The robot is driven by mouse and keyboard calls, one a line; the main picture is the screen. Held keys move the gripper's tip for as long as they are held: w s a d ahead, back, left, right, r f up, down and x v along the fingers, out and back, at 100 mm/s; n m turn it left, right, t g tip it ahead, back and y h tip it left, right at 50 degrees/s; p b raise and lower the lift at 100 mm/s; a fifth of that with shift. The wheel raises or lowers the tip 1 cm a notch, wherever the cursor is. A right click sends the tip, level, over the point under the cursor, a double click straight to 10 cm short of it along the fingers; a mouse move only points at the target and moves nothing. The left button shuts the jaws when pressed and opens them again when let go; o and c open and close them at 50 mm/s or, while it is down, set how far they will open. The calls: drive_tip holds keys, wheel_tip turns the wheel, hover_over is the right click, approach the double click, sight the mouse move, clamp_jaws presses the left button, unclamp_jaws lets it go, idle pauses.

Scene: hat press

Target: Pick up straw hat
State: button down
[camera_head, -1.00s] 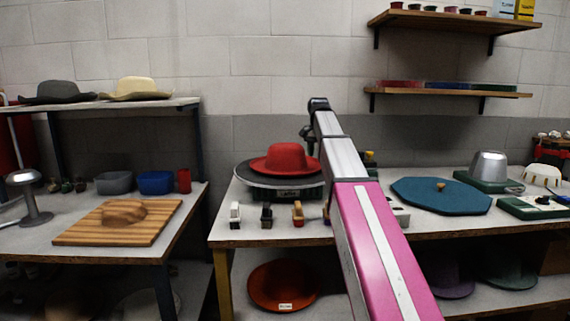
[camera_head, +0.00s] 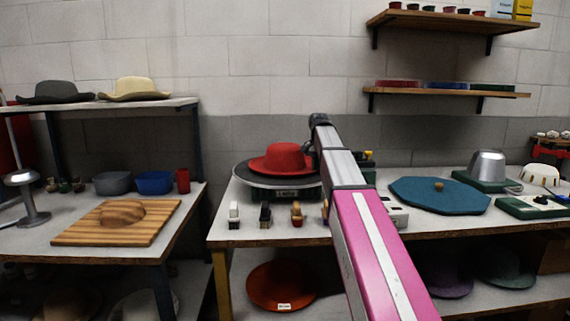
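A pale straw-coloured hat (camera_head: 135,89) sits on the upper shelf at the left, to the right of a dark grey hat (camera_head: 57,92). My gripper (camera_head: 310,150) is at the far end of my arm, beside the right side of a red hat (camera_head: 281,158). The gripper is small and dark, and its fingers cannot be made out, so I cannot tell whether it touches the red hat. It is well to the right of the straw hat.
The red hat rests on a round dark plate (camera_head: 255,181) on the middle table. Small brushes (camera_head: 265,215) stand in front. A blue octagonal board (camera_head: 440,203) lies right of my arm. A wooden board (camera_head: 85,232) lies on the left table. An orange hat (camera_head: 281,289) is below.

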wheel_tip(320, 180, up, 9)
drive_tip(key=shift+r, duration=0.55)
drive_tip(key=c, duration=1.8)
unclamp_jaws()
clamp_jaws()
